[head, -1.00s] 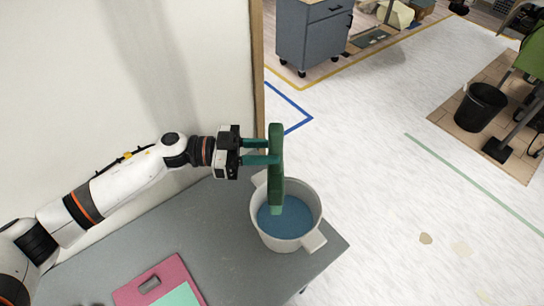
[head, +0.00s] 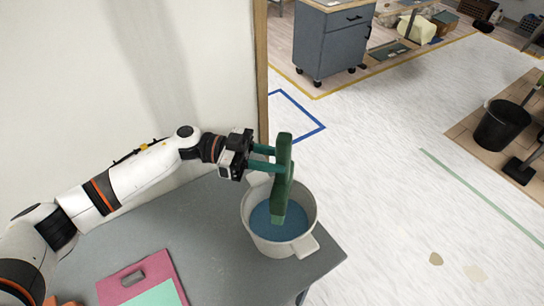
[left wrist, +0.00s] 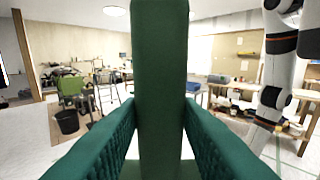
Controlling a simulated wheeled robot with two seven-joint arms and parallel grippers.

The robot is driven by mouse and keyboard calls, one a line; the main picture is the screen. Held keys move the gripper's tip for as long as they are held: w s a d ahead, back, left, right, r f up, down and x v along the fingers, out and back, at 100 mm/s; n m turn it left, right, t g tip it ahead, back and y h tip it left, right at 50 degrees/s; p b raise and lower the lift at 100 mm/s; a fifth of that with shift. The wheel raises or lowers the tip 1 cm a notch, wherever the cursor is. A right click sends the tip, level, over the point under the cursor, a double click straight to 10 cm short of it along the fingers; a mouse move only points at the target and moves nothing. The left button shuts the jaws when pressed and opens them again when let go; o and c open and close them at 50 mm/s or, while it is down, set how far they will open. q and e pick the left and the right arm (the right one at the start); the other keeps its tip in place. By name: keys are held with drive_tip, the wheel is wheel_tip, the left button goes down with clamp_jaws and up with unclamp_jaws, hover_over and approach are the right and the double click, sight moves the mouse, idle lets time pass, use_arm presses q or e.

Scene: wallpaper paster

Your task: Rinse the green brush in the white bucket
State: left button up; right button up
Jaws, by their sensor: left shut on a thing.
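The green brush (head: 283,160) is held roughly upright above the white bucket (head: 250,222), its lower end inside the bucket's opening. The bucket stands on the grey table's right end and holds blue water (head: 265,222). From this angle I cannot tell whether the brush tip touches the water. My left gripper (head: 272,160) is shut on the brush's upper part, to the left of it. In the left wrist view the brush (left wrist: 160,80) stands between the two green fingers. My right gripper is not in view.
A pink board (head: 158,268) with a light green sheet (head: 160,296) lies at the front of the grey table (head: 205,225). A wall stands behind the table on the left. A black bin (head: 500,125) and a grey cabinet (head: 330,50) stand on the floor beyond.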

use_arm(q)
wheel_tip(320, 180, down, 8)
drive_tip(key=b, duration=0.4)
drive_tip(key=shift+a+f, duration=0.1)
drive_tip(key=shift+f, duration=0.1)
idle(0.4)
drive_tip(key=shift+f, duration=0.1)
wheel_tip(320, 180, down, 3)
drive_tip(key=shift+r, duration=0.2)
idle(0.6)
idle(0.4)
